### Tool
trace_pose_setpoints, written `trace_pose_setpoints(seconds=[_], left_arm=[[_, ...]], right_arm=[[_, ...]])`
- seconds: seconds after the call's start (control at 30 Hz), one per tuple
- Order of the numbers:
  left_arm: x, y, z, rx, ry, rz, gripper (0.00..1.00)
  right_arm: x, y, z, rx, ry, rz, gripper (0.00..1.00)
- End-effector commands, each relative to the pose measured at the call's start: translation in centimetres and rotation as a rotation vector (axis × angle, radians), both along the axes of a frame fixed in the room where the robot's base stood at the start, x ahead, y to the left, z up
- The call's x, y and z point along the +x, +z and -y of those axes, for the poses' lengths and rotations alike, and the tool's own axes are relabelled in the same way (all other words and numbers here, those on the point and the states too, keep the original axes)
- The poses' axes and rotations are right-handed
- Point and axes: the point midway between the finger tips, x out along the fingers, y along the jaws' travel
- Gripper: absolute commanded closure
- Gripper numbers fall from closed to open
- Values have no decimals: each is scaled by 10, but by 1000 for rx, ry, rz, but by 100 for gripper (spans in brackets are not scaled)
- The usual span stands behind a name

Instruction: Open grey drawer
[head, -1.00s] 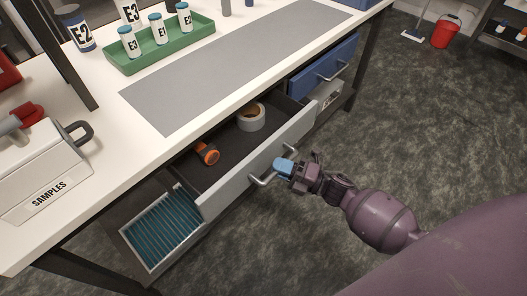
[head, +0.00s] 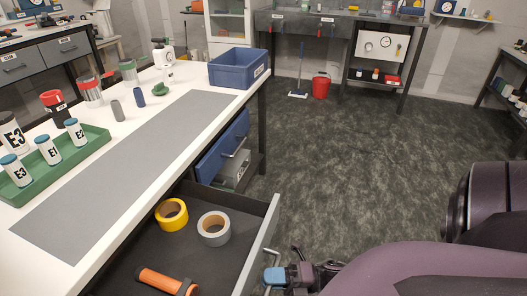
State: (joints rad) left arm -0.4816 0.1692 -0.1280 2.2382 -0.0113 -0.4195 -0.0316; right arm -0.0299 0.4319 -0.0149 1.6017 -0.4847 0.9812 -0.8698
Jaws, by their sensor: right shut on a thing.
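The grey drawer (head: 258,246) stands open under the white bench, its front panel out to the right of the bench edge. In it lie a yellow tape roll (head: 171,214), a grey tape roll (head: 214,228) and an orange-and-black torch (head: 166,281). The drawer's metal handle (head: 271,253) shows on the outer face of the front. My right gripper (head: 274,277), with blue fingertips, is at the handle at the bottom of the view and is shut on it. The fingers' exact grip is partly hidden. My left gripper is not in view.
A blue drawer (head: 222,148) sits further along the bench, slightly open. A green tray (head: 60,163) with several vials and a blue bin (head: 238,68) stand on the bench top. The dark floor (head: 340,165) to the right is clear; a red bucket (head: 321,87) stands far back.

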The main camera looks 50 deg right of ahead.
Motion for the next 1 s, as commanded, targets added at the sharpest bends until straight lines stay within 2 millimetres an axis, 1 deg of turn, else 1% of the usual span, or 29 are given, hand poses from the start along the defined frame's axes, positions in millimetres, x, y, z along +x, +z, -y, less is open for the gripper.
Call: trace_pose_setpoints(seconds=[0.33,0.37,0.4,0.5,0.83,1.0], left_arm=[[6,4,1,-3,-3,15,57],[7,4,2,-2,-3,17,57],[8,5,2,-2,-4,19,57],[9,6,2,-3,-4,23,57],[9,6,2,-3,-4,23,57],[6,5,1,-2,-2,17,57]], right_arm=[[-1,0,0,0,0,0,100],[-1,0,0,0,0,0,79],[-1,0,0,0,0,0,72],[-1,0,0,0,0,0,58],[-3,-1,2,-1,0,-1,58],[-16,-4,15,-2,-1,-3,58]])
